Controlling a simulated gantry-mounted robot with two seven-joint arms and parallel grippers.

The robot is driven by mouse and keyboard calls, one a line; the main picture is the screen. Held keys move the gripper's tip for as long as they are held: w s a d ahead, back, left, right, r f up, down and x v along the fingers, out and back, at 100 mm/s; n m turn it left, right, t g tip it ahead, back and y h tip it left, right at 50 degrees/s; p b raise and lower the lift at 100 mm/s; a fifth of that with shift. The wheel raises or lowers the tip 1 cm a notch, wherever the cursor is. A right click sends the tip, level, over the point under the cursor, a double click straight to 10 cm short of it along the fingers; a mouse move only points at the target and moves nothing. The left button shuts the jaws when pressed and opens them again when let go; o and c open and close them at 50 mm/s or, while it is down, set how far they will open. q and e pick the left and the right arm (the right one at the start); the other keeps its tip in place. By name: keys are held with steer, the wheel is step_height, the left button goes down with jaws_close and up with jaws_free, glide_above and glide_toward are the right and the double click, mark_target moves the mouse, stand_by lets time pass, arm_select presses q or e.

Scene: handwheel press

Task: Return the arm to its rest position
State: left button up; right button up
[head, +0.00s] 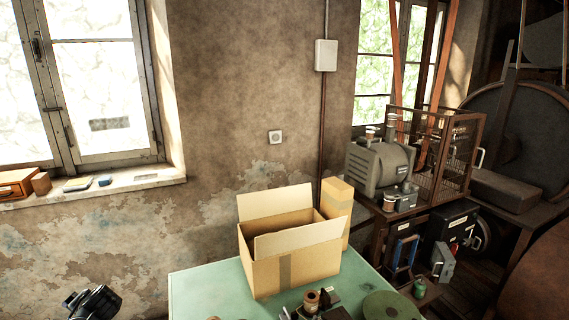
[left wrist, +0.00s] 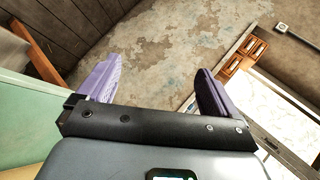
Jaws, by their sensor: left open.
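My left gripper (left wrist: 155,80) shows in the left wrist view with its two purple fingers wide apart. Nothing is between them; behind them are the worn floor-coloured plaster surface and the window. In the head view a dark part of my left arm shows at the lower left edge, left of the green table (head: 205,290) and apart from it. The fingers cannot be made out there. My right gripper is in neither view.
An open cardboard box (head: 290,265) stands on the table, with a taller carton (head: 337,208) behind it. Small dark tools and a green disc (head: 387,306) lie at the front. A grey motor (head: 379,168) and wire cage stand at the right. A windowsill (head: 90,190) runs along the left wall.

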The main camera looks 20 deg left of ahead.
arm_select(q)
steer(key=s+d+f+m+t+h, duration=0.15)
steer(key=s+d+f, duration=0.3)
steer(key=d, duration=0.75)
steer(key=s+d+f+m+h, duration=0.1)
steer(key=s+d+f+h, duration=0.35)
steer(key=d, duration=0.75)
steer(key=s+d+f+m+t+h, duration=0.1)
steer(key=s+d+f+m, duration=0.1)
steer(key=d+f, duration=0.75)
steer(key=s+d+r+h, duration=0.2)
steer(key=s+d+r, duration=0.15)
steer(key=d, duration=0.35)
steer(key=s+d+r+h, duration=0.1)
steer(key=s+d+r, duration=0.2)
steer(key=s+d, duration=0.3)
step_height(320, 180, up, 19)
steer(key=d+n+p, duration=0.1)
steer(key=d+p, duration=0.1)
steer(key=p, duration=1.6)
steer(key=shift+w+r+h+p, duration=0.2)
steer(key=shift+w+h+p, duration=0.15)
steer(key=shift+w, duration=0.1)
